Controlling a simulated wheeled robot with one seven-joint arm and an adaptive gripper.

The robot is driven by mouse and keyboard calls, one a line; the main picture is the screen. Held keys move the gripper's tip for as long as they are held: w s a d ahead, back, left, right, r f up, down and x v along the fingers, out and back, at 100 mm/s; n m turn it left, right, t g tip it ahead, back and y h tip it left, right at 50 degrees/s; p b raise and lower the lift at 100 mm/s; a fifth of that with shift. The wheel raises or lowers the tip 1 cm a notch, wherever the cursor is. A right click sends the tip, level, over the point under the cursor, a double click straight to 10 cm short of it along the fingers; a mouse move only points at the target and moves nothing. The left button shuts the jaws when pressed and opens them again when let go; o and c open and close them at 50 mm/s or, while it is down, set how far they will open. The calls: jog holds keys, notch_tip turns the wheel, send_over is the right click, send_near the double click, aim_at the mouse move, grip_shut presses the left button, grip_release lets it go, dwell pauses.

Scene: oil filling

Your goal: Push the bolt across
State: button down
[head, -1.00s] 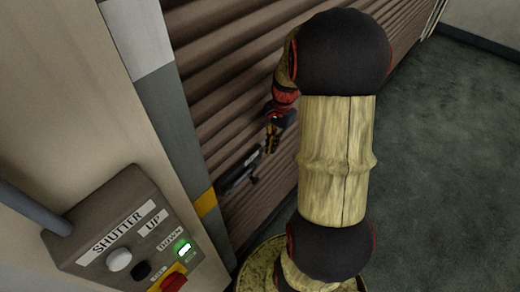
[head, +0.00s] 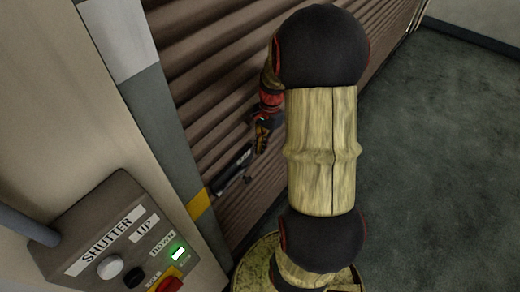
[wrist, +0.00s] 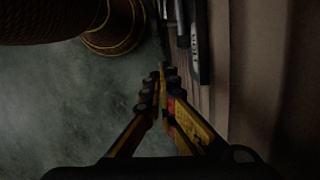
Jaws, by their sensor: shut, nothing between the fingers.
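The bolt (head: 232,170) is a dark metal slide bolt low on the brown ribbed shutter (head: 215,95), close to the grey and yellow side post (head: 199,205). In the wrist view, a grey metal part of the bolt (wrist: 195,55) lies beyond and to the right of the fingertips. My gripper (head: 261,147) is shut and empty, pointing down beside the bolt's upper right end in the head view. Its fingertips meet in the wrist view (wrist: 161,72). I cannot tell whether they touch the bolt.
A control box (head: 112,240) labelled SHUTTER, with UP and DOWN buttons and a lit green lamp (head: 178,254), is on the wall at lower left. Dark grey floor (head: 440,170) is clear at the right.

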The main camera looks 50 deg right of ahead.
aim_at(244, 179)
jog(key=a+f+b, duration=0.1)
jog(key=a+f, duration=0.3)
jog(key=f, duration=0.5)
jog(key=shift+a, duration=0.4)
jog(key=shift+w, duration=0.1)
jog(key=a, duration=0.1)
jog(key=a+p, duration=0.1)
jog(key=a, duration=0.3)
jog(key=shift+s+a+r+p, duration=0.1)
jog(key=shift+s+r+p, duration=0.05)
jog(key=shift+s+p, duration=0.15)
